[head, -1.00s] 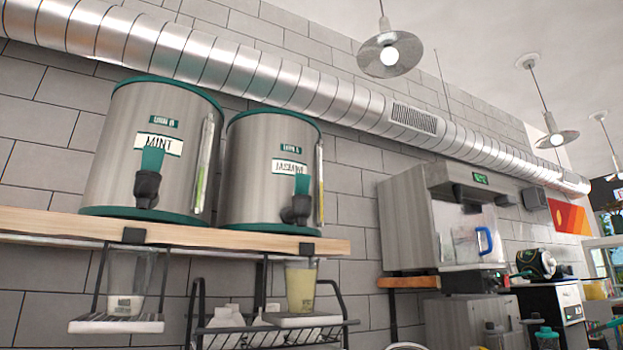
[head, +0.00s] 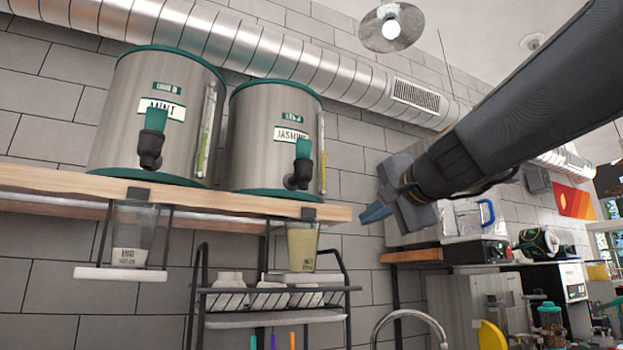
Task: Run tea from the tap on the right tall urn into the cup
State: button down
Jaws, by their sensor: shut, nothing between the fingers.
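The right tall urn (head: 265,145) is a steel cylinder with teal rims, labelled JASMINE, on a wooden shelf. Its tap (head: 299,176) has a dark body and a teal handle (head: 304,148). Below it, a clear cup (head: 302,246) with pale yellow-green contents stands on a small hanging platform (head: 302,278). The left urn (head: 150,130), labelled MINT, has a similar tap. An empty-looking cup (head: 133,240) stands below it. My gripper (head: 374,214) is shut and empty, right of the JASMINE urn and apart from its tap, with blue fingertips pointing left.
The wooden shelf (head: 200,214) runs beneath both urns. A dark wire rack (head: 275,302) with white items hangs under it. A curved faucet (head: 415,318) is lower right. A machine with a blue-handled jug (head: 485,213) is partly hidden behind my arm.

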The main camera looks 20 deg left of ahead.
aim_at(305, 142)
jog(key=s+a+r+y, duration=0.1)
jog(key=s+r, duration=0.3)
jog(key=r, duration=0.4)
jog(key=s+a+r+m+y+b, duration=0.1)
jog(key=s+a+r+y, duration=0.1)
jog(key=r, duration=0.7)
jog(key=shift+s+r+t+y, duration=0.15)
jog(key=shift+s+t+y, duration=0.35)
jog(key=shift+s, duration=0.75)
jog(key=p+x, duration=0.5)
jog(key=x, duration=0.9)
jog(key=shift+s+a+p, duration=0.1)
jog(key=shift+a+p, duration=0.05)
jog(key=shift+p, duration=0.25)
jog(key=shift+a+r+g+p, duration=0.2)
jog(key=shift+g+p, duration=0.1)
jog(key=shift+p, duration=0.45)
jog(key=shift+d+p, duration=0.15)
jog(key=shift+p, duration=0.2)
